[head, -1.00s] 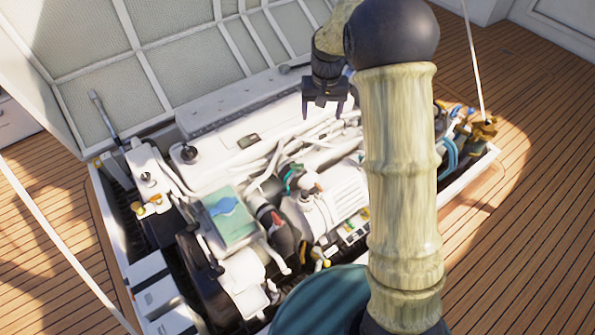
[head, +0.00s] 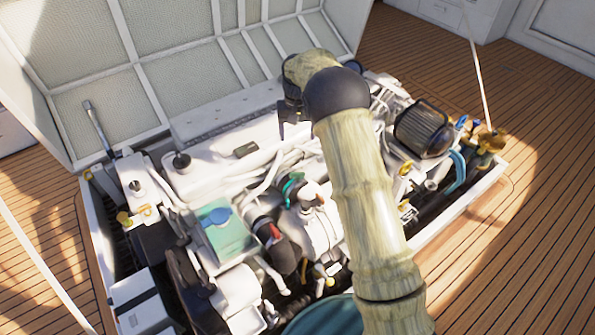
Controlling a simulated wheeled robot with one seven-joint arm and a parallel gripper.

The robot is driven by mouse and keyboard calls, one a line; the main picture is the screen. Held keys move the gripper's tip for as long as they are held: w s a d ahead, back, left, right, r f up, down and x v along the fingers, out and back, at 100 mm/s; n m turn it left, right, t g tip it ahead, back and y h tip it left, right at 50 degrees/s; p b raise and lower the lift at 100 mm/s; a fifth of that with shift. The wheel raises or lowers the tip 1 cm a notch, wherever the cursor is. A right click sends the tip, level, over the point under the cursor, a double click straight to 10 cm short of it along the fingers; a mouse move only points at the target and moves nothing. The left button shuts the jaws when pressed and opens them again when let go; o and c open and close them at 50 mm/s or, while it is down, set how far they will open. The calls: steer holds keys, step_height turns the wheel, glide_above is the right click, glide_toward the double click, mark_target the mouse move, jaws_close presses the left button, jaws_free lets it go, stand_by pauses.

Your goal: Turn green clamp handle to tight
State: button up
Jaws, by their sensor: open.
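A green curved part (head: 290,187), which looks like the green clamp, sits near the middle of the engine in the head view, around or beside a dark round fitting. I cannot make out its handle or how far it is turned. My gripper (head: 291,121) is above the back part of the engine, up and away from the green part, and touches nothing that I can see. Its fingers are partly hidden by my own arm, and it looks open and empty.
The raised hatch lid (head: 185,75) stands behind the engine bay. A teal box (head: 222,232), a dark cylinder with a red mark (head: 275,236) and white pipes crowd around the green part. A dark ribbed filter (head: 422,128) is at the right. Wooden deck (head: 530,210) is clear at the right.

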mark_target(297, 173)
step_height(297, 173, down, 17)
steer(key=b, duration=0.3)
steer(key=shift+f+b, duration=0.15)
steer(key=shift+b, duration=0.25)
steer(key=c, duration=1)
